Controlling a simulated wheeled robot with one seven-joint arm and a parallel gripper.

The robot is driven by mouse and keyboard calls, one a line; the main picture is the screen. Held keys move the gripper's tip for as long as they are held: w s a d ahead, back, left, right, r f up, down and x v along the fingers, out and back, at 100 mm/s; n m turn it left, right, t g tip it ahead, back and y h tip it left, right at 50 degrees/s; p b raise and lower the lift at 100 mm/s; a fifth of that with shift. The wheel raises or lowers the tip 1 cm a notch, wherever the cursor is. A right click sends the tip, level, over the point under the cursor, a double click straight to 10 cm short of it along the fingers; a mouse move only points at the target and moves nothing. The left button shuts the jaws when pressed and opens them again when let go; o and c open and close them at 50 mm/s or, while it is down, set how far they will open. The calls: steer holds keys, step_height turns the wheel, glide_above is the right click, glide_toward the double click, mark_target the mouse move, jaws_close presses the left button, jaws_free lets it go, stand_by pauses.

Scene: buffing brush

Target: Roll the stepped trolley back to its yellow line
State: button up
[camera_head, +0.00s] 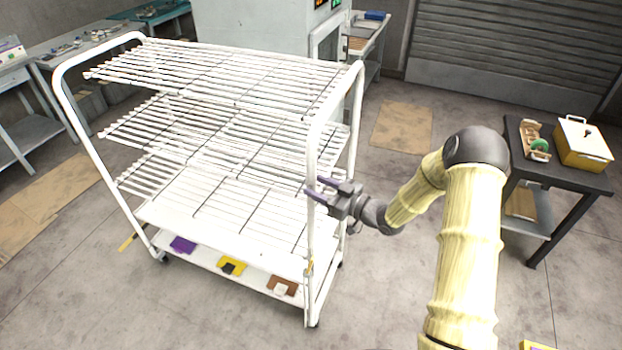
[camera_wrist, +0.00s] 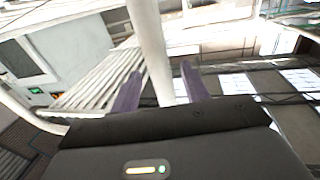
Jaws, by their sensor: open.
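The stepped trolley (camera_head: 66,85) is a white tube frame with several stepped wire shelves. It stands upright on small castors in the left and middle of the head view. A short piece of yellow line (camera_head: 128,242) shows on the floor beside its left castor; any more of it is hidden. My gripper (camera_head: 318,188) is open at the trolley's right-hand upright. In the wrist view the white upright (camera_wrist: 150,45) passes between the two purple fingers (camera_wrist: 160,85), with gaps on both sides. I cannot tell whether either finger touches it.
Purple, yellow and brown items (camera_head: 183,244) lie on the trolley's lowest shelf. A dark table (camera_head: 560,173) with a yellow and white box (camera_head: 583,145) stands at right. Workbenches (camera_head: 40,60) stand at left, a pale cabinet (camera_head: 250,25) behind. Floor in front is mostly clear.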

steer(key=shift+p+x, duration=0.3)
steer(key=shift+x, duration=1.15)
jaws_close()
